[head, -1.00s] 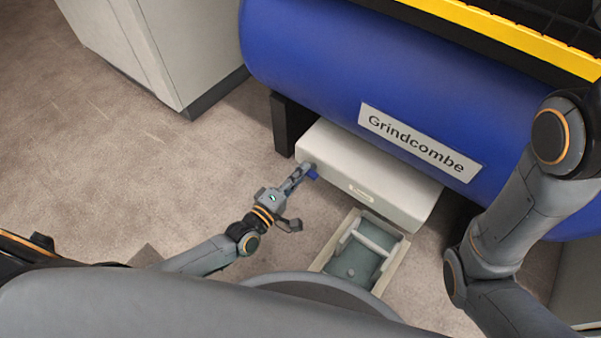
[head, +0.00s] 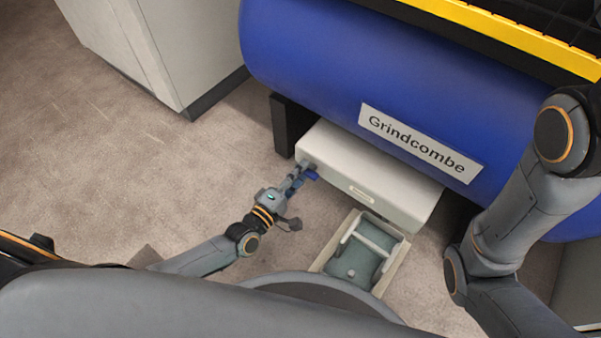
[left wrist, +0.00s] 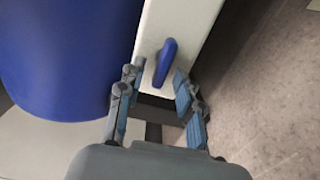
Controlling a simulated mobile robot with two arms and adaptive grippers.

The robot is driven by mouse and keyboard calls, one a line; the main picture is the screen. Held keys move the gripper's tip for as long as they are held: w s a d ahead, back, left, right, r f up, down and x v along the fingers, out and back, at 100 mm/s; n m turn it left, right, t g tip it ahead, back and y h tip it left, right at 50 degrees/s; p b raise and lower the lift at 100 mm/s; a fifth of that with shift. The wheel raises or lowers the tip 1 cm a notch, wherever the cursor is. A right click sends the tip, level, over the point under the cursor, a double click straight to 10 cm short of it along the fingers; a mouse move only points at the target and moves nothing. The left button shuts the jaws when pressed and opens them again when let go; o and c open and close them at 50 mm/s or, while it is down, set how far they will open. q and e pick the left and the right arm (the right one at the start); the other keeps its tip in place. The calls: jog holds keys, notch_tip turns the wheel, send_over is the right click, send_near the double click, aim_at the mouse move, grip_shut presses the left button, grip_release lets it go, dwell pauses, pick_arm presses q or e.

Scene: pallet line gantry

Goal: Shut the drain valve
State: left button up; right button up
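The drain valve shows as a small blue lever (head: 311,174) on the left end of a cream box under the blue tank. In the left wrist view the lever (left wrist: 165,62) stands out from the cream face, slightly tilted. My left gripper (head: 301,173) is right at the lever. In the left wrist view the left gripper (left wrist: 157,77) is open, with one finger on either side of the lever and a visible gap to each. My right arm is at the right of the head view; its gripper is out of sight.
The blue tank (head: 330,75) with a "Grindcombe" plate (head: 420,143) overhangs the cream box (head: 375,178). A tray (head: 398,268) with a greenish inside and a pale bar stands on the floor in front. A grey cabinet (head: 150,50) is at the upper left. The floor (head: 130,160) left of my gripper is clear.

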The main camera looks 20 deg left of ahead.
pick_arm(q)
jog(key=v, duration=1.2)
dwell(0.3)
